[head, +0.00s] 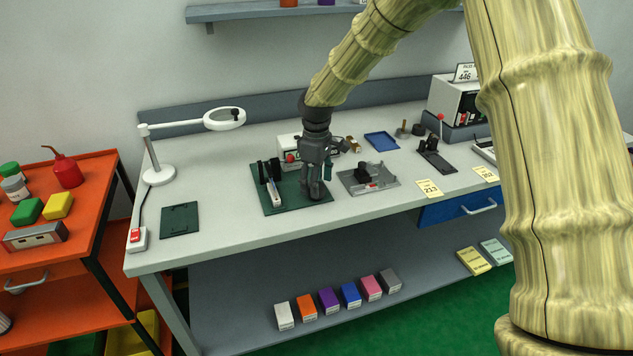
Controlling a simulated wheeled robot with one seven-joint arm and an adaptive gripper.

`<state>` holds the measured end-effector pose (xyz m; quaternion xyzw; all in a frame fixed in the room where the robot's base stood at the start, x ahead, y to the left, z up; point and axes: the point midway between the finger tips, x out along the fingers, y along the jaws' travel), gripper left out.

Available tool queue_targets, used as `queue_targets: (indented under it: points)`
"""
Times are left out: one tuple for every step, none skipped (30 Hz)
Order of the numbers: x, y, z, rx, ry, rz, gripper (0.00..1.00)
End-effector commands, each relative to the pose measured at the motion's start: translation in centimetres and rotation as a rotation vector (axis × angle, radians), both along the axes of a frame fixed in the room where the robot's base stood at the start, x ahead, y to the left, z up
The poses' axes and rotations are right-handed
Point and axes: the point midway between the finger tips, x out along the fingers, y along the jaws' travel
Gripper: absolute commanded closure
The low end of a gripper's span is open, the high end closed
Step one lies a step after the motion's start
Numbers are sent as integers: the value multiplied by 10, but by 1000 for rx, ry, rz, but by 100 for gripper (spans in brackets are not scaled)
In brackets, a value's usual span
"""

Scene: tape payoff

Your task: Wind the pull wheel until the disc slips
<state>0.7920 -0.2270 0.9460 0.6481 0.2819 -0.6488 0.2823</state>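My gripper (314,190) points down over the right part of a dark green base plate (270,208) on the workbench. On the plate stand black upright parts (263,172) and a white or light part (276,193). A red knob (290,158) shows just left of my gripper, in front of a white box (287,146). The pull wheel and the disc cannot be made out; my gripper hides part of the plate. The fingertips are dark, small and overlapping in this view, so I cannot tell what they touch or whether they are closed.
A grey fixture plate (388,184) lies right of the green plate, with a blue tray (381,141) behind it. A magnifier lamp (158,174) and a dark green mat (180,221) are on the left. The bench front (245,236) is clear.

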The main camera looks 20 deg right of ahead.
Motion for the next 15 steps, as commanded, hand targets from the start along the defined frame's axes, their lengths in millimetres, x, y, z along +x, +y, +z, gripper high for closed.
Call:
queue_targets:
  points:
    - [0,-1,-3,0,0,-1,35]
    - [0,-1,-5,0,0,-1,35]
    - [0,-1,-7,0,0,-1,35]
    - [0,-1,-7,0,0,-1,35]
    - [0,-1,-8,0,0,-1,35]
    - [0,-1,-9,0,0,-1,35]
    - [0,-1,-9,0,0,-1,35]
    - [0,-1,-9,0,0,-1,35]
    - [0,-1,-9,0,0,-1,35]
    - [0,-1,-9,1,-1,-1,35]
    - [0,-1,-9,1,-1,-1,35]
    - [0,-1,-9,1,-1,-1,35]
    - [0,-1,-9,1,-1,-1,35]
    - [0,-1,-9,1,-1,-1,40]
    - [0,-1,-9,1,-1,-1,48]
